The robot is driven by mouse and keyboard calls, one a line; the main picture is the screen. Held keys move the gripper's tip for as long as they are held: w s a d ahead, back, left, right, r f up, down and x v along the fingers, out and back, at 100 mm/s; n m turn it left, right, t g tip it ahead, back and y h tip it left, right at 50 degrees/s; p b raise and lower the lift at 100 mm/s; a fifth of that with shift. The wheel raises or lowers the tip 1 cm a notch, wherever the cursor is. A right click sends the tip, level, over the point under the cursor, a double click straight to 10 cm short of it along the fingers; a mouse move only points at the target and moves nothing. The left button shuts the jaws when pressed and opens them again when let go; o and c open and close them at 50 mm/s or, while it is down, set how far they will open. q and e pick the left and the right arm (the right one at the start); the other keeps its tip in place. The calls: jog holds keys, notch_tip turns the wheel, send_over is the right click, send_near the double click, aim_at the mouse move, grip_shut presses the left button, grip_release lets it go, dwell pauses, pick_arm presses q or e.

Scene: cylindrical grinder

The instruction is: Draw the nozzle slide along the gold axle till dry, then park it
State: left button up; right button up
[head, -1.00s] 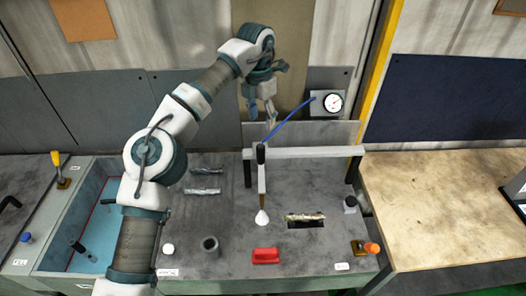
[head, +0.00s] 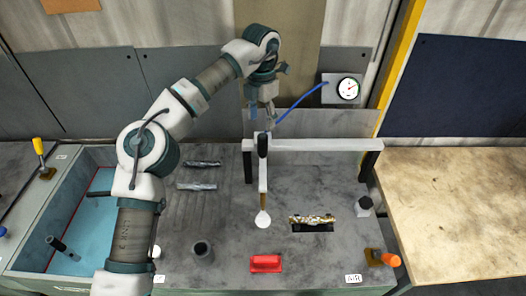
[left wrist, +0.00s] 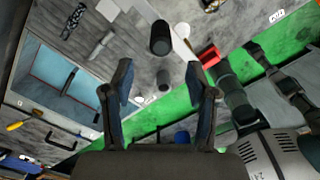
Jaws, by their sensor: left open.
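The nozzle slide (head: 263,178) hangs on a pale rail (head: 315,145), with a dark upper part and a white flared tip pointing down. A blue hose (head: 300,101) runs toward it from behind. The gold axle (head: 312,219), patchy gold and dark, lies over a dark slot to the right of the tip. My left gripper (head: 262,108) is above and behind the slide, close to its top in the picture; I cannot tell whether they touch. In the left wrist view its two fingers (left wrist: 160,85) are wide apart with nothing between them. My right gripper is not in view.
A red block (head: 265,264) and a dark cup (head: 203,251) stand near the front. Two grey metal rods (head: 197,186) lie at the left. A gauge (head: 348,88) is behind the rail. An orange-knobbed part (head: 388,259) is front right. A blue basin (head: 88,235) is left.

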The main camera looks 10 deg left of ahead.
aim_at(263, 149)
pick_arm(q)
notch_tip(263, 149, down, 13)
jog(key=shift+d+r, duration=0.1)
jog(key=shift+d, duration=0.05)
grip_shut()
